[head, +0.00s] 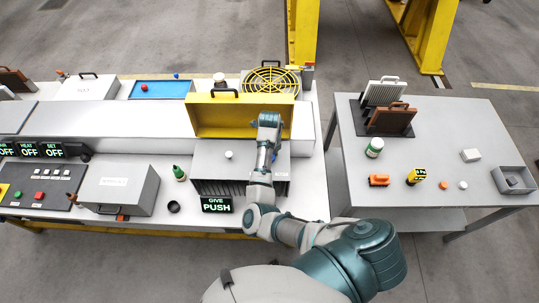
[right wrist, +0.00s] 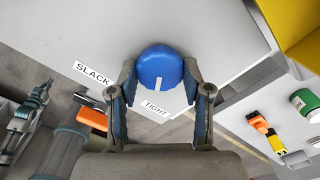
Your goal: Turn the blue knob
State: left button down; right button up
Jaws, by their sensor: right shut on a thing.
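The blue knob (right wrist: 160,68) is round with a white mark on its face, on a pale panel in the right wrist view. The mark points down towards the TIGHT label (right wrist: 154,109); the SLACK label (right wrist: 93,72) is to the left. My right gripper (right wrist: 160,80) has one finger on each side of the knob and is shut on it. In the head view my right arm reaches over the grey finned box with a raised yellow lid (head: 240,116); its fingertips and the knob cannot be made out there. My left gripper is not in view.
A dark control panel (head: 40,190) and a grey box (head: 115,190) stand on the left of the bench. A GIVE PUSH display (head: 216,205) sits at the front.

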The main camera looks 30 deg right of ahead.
jog(key=shift+f, duration=0.1)
jog(key=o, duration=1.2)
jog(key=shift+w, duration=0.1)
jog(key=shift+c, duration=0.2)
notch_tip(320, 180, up, 8)
jog(key=shift+w+a+f, duration=0.1)
jog(key=shift+f, duration=0.15)
